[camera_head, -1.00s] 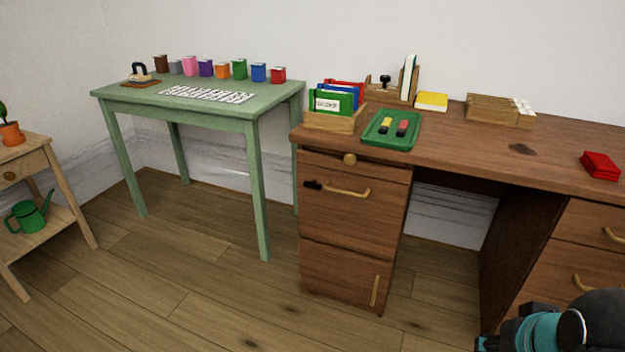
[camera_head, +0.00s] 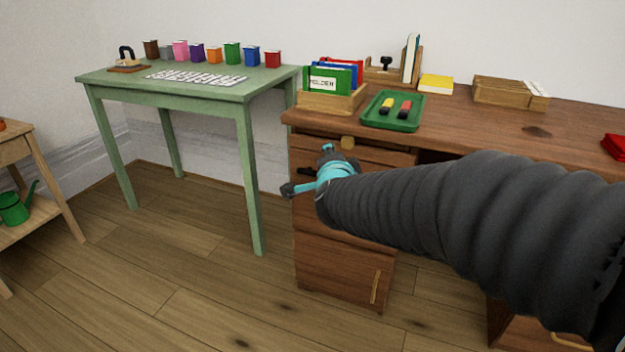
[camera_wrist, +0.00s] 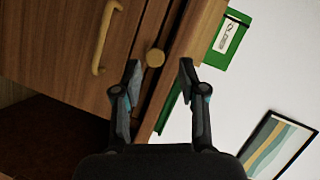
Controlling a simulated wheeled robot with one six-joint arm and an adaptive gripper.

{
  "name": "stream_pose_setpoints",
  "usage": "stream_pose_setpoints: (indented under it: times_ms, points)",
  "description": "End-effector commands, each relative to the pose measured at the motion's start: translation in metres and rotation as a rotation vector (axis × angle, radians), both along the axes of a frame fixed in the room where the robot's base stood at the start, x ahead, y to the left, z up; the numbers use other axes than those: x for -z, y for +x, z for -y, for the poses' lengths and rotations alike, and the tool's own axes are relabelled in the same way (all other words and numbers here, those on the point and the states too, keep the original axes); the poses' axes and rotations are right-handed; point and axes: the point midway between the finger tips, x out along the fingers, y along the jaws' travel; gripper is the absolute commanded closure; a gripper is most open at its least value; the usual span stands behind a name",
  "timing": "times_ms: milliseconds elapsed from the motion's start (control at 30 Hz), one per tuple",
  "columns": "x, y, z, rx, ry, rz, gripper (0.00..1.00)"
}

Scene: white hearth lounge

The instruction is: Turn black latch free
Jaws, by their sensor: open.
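The black latch (camera_head: 304,171) is a small dark piece at the upper left of the wooden drawer front, under the brass knob (camera_head: 347,143). It is partly hidden by my gripper (camera_head: 307,169) in the head view, and I cannot make it out in the wrist view. My gripper is open and empty in front of the cabinet, its fingers spread on either side of the latch as the head view sees it. In the wrist view my gripper (camera_wrist: 160,67) has the knob (camera_wrist: 155,58) between its fingertips in the picture; contact cannot be told. The drawer's brass handle (camera_wrist: 105,38) is left of it.
The wooden desk (camera_head: 465,122) holds a green tray (camera_head: 393,124) with two small items, a file box (camera_head: 331,101) and a yellow block (camera_head: 436,84). A green table (camera_head: 170,93) with coloured boxes stands left. Floor before the cabinet is clear.

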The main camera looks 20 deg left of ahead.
Motion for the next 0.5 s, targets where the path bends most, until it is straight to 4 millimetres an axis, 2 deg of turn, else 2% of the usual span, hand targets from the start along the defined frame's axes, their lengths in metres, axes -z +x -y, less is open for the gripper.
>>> stream_pose_setpoints:
  times_ms: [33,200,333,500]
  points:
    - [0.020,0.003,-0.022,0.032,0.047,0.006,0.58]
    - [0.064,0.003,-0.072,0.194,0.214,0.056,0.58]
    - [0.095,-0.010,-0.097,0.300,0.297,0.099,0.58]
    - [0.120,-0.027,-0.113,0.389,0.357,0.147,0.58]
